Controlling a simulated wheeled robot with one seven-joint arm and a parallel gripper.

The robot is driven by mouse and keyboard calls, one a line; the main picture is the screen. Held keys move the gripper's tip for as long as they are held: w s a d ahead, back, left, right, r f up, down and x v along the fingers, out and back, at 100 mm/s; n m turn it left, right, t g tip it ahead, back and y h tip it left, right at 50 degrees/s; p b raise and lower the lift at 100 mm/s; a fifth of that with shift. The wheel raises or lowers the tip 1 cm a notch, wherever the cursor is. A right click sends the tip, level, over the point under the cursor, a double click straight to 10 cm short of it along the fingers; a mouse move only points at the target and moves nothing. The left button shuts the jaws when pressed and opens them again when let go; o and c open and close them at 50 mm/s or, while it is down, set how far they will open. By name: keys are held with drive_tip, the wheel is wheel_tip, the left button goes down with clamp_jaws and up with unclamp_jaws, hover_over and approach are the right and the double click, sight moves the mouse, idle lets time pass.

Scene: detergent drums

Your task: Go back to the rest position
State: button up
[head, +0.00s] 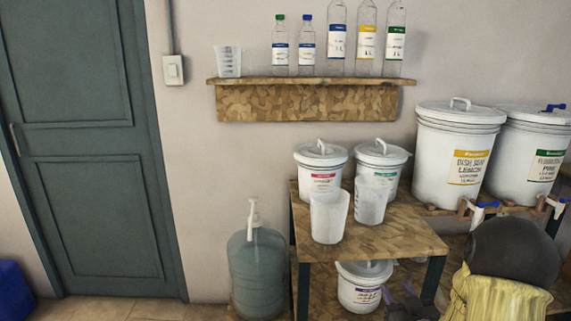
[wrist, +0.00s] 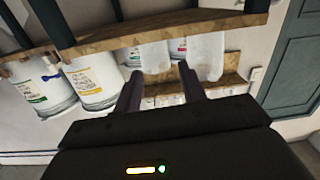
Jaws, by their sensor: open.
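My gripper (wrist: 159,74) is open in the wrist view, with two dark fingers apart and nothing seen between them. In the head view its dark fingers (head: 396,292) show low at the front of the small wooden table (head: 405,240), in front of the lower tub (head: 358,292). Two translucent cups (head: 329,217) (head: 371,200) stand on the tabletop, apart from the fingers in the head view. The wrist view is tilted and shows the cups (wrist: 207,55) (wrist: 155,57) beyond the fingers. Contact with the table edge cannot be told.
Two white lidded tubs (head: 320,177) (head: 381,162) stand behind the cups. Large drums (head: 455,150) (head: 535,155) with taps stand at the right. A wall shelf (head: 305,100) holds bottles and a cup. A large bottle (head: 257,275) stands left of the table.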

drive_tip(key=s+a+f+m+g+h, duration=0.1)
drive_tip(key=s+a+g, duration=0.5)
drive_tip(key=s+g, duration=0.3)
drive_tip(key=s+a+f+g, duration=0.1)
drive_tip(key=s+a+g, duration=0.55)
drive_tip(key=s, duration=0.45)
wheel_tip(320, 180, up, 27)
drive_tip(key=p, duration=2.8)
drive_tip(key=shift+r, duration=0.2)
drive_tip(key=shift+t, duration=0.25)
